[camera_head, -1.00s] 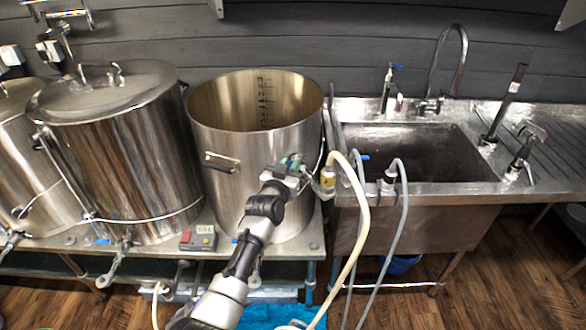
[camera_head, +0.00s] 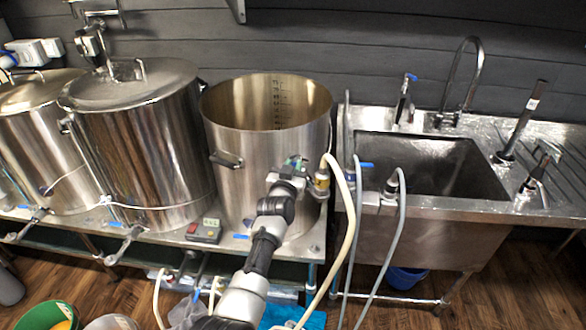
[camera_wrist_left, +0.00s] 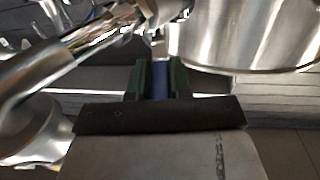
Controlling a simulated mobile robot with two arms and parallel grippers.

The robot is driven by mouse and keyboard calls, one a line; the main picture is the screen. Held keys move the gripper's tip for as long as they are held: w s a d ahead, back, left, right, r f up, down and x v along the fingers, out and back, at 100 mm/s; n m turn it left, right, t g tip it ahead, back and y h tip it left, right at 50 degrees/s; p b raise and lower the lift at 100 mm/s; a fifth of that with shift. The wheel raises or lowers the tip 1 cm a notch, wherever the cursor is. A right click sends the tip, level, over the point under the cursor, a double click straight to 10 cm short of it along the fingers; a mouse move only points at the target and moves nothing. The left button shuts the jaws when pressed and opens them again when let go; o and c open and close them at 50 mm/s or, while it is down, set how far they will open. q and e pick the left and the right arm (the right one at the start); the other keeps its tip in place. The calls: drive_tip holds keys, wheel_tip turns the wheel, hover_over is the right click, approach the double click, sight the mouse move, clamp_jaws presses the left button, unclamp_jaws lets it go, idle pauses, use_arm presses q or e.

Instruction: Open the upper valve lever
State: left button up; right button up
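An open steel pot (camera_head: 262,180) stands on the bench, with a brass-coloured fitting (camera_head: 321,181) and a pale hose at its right side. My left gripper (camera_head: 297,163) is in front of the pot's right side, near this fitting. In the left wrist view, its two green fingers (camera_wrist_left: 160,80) stand close together on both sides of a blue lever handle (camera_wrist_left: 161,82) and appear shut on it. The rest of the valve is hidden behind the gripper in the head view. My right gripper is not in view.
A lidded pot (camera_head: 145,150) stands left of the open pot. A red and grey control box (camera_head: 203,231) sits on the bench front. A sink (camera_head: 440,206) is on the right, with a blue-handled valve and grey hoses (camera_head: 396,235) before it.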

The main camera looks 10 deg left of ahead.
use_arm(q)
drive_tip(key=o, duration=0.4)
drive_tip(key=shift+d, duration=0.1)
drive_tip(key=shift+s+r+p, duration=0.15)
drive_tip(key=shift+s+p, duration=0.25)
drive_tip(key=shift+p, duration=0.25)
drive_tip(key=shift+s+p, duration=3.75)
drive_tip(key=shift+s, duration=1.25)
drive_tip(key=shift+f, duration=0.2)
